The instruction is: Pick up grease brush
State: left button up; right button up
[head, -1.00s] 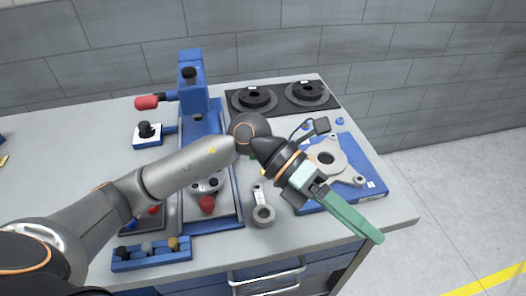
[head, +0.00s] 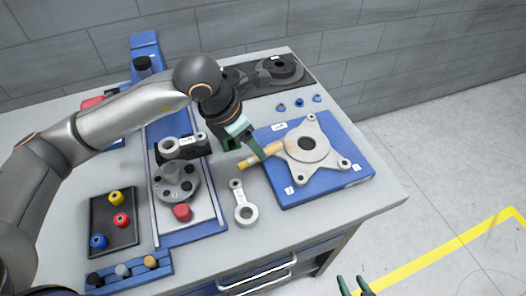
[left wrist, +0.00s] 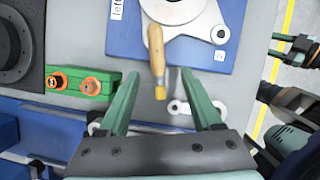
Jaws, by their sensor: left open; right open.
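The grease brush (head: 247,163) has a tan wooden handle and a yellow end. It lies with its handle against the grey flange plate (head: 307,147) and its yellow end past the edge of the blue board. It also shows in the left wrist view (left wrist: 156,50). My left gripper (head: 246,152) is over the brush, open, with its green fingers pointing down. In the left wrist view the brush lies between and ahead of the spread fingers (left wrist: 160,76), and I see no grip on it. My right gripper (head: 351,281) is open and empty at the bottom edge.
A metal link (head: 241,205) lies close to the brush. The blue fixture (head: 200,232) with its red knob stands to the left. A black tray (head: 110,240) holds coloured pieces. Black discs (head: 285,70) stand at the back. The table's right edge is clear.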

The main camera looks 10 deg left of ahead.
pick_arm(q)
jog(key=shift+w+p+x, duration=0.15)
jog(key=shift+p+x, duration=0.15)
jog(key=shift+x, duration=1.05)
jog(key=shift+w+p+x, duration=0.15)
jog(key=shift+p+x, duration=0.1)
jog(key=shift+x, duration=1.15)
jog(key=shift+r, duration=0.1)
jog(key=shift+c, duration=0.4)
grip_shut()
